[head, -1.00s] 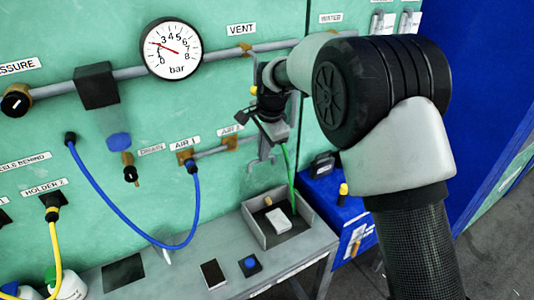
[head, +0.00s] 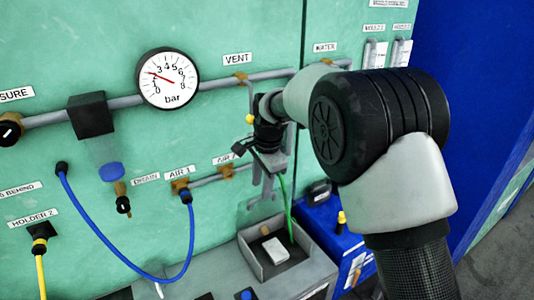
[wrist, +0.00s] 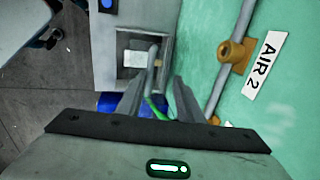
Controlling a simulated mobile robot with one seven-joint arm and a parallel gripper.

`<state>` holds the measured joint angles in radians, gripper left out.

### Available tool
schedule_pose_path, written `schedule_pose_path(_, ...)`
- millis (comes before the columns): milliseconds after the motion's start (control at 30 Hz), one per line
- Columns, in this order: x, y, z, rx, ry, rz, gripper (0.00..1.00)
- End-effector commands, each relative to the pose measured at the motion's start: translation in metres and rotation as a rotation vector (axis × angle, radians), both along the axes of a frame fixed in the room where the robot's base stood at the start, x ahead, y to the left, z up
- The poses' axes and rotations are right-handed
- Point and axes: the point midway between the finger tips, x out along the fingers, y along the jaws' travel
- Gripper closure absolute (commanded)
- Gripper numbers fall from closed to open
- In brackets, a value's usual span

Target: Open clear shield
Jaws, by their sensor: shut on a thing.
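My gripper (head: 266,165) hangs in front of the green wall panel, below the VENT label and beside the AIR 2 label. In the wrist view my gripper (wrist: 165,82) has its two grey fingers slightly apart, shut on a thin grey rod-like piece (wrist: 152,58). A green hose (wrist: 155,106) shows between the fingers. In the head view the green hose (head: 284,205) runs from beside my gripper down into the tray. A grey hooked shape shows just under my gripper; I cannot tell what it belongs to. I cannot make out a clear shield in either view.
A grey tray (head: 249,261) with a pale block (head: 275,250) stands on the bench below my gripper. A blue box (head: 325,225) stands right of the tray. The pressure gauge (head: 168,78), pipes and a looping blue hose (head: 95,232) are to the left.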

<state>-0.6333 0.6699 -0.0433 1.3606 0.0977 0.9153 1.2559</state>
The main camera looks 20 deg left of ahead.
Motion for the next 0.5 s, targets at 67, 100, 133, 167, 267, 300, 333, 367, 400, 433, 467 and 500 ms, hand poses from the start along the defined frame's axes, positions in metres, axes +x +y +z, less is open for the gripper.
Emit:
schedule_pose_path(67,-0.007,0.000,0.009,0.003,0.005,0.004,0.72)
schedule_pose_path(100,-0.008,-0.002,0.020,0.004,0.003,0.004,0.72)
schedule_pose_path(133,-0.009,-0.004,0.028,0.005,0.001,0.004,0.72)
schedule_pose_path(167,-0.010,-0.005,0.037,0.005,0.000,0.005,0.72)
schedule_pose_path(267,-0.013,-0.011,0.064,0.007,-0.007,0.004,0.72)
schedule_pose_path(300,-0.015,-0.013,0.074,0.007,-0.009,0.004,0.72)
schedule_pose_path(333,-0.016,-0.015,0.081,0.007,-0.010,0.004,0.72)
schedule_pose_path(367,-0.017,-0.017,0.089,0.008,-0.011,0.005,0.72)
schedule_pose_path(400,-0.019,-0.018,0.100,0.009,-0.013,0.004,0.72)
schedule_pose_path(433,-0.020,-0.020,0.107,0.009,-0.013,0.004,0.72)
schedule_pose_path(467,-0.021,-0.021,0.114,0.010,-0.015,0.004,0.72)
schedule_pose_path(500,-0.023,-0.023,0.123,0.010,-0.015,0.004,0.72)
